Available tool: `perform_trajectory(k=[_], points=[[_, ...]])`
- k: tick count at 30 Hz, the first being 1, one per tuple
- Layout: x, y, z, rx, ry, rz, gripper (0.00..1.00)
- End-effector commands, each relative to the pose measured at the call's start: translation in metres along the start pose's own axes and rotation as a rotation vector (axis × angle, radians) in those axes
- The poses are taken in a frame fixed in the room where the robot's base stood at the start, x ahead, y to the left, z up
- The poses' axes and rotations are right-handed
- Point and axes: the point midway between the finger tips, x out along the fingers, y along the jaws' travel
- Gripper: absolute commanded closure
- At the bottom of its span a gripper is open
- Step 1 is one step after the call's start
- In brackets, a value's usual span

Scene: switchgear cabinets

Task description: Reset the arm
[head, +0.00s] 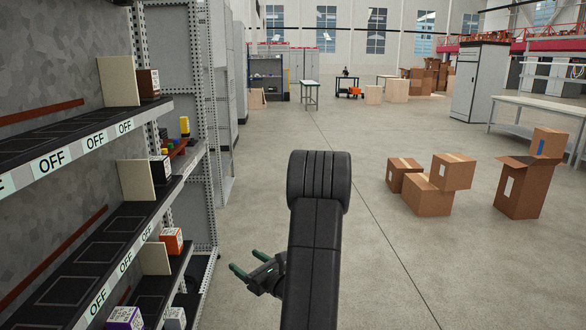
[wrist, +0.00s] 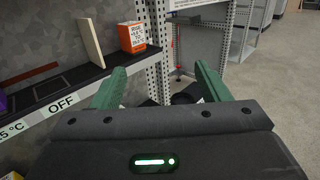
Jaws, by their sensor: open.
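My gripper (head: 246,270) is at the lower middle of the head view, left of my dark arm, with its green fingers pointing left toward the shelving. In the wrist view my gripper (wrist: 158,88) shows two green fingers spread wide apart with nothing between them. The arm's dark upper links stand upright in the middle of the head view and hide part of the floor behind them.
A shelf rack (head: 75,225) with "OFF" labels fills the left side. An orange box (wrist: 132,36) and a beige panel (wrist: 91,43) stand on a shelf. Cardboard boxes (head: 428,198) lie at right. A white table (head: 540,104) stands beyond. The central floor is clear.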

Motion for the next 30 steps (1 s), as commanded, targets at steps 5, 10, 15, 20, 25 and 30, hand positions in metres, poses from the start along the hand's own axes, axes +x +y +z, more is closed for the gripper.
perform_trajectory(k=[5, 10, 15, 20, 25, 30], points=[[-0.011, -0.016, 0.024, 0.002, 0.000, -0.088, 0.31], [-0.021, -0.030, 0.038, 0.002, 0.000, -0.163, 0.31], [-0.029, -0.038, 0.046, 0.001, 0.001, -0.214, 0.31], [-0.032, -0.042, 0.049, 0.001, 0.001, -0.236, 0.31], [-0.032, -0.043, 0.048, 0.000, 0.001, -0.239, 0.31], [-0.032, -0.043, 0.049, 0.000, 0.001, -0.238, 0.31]])
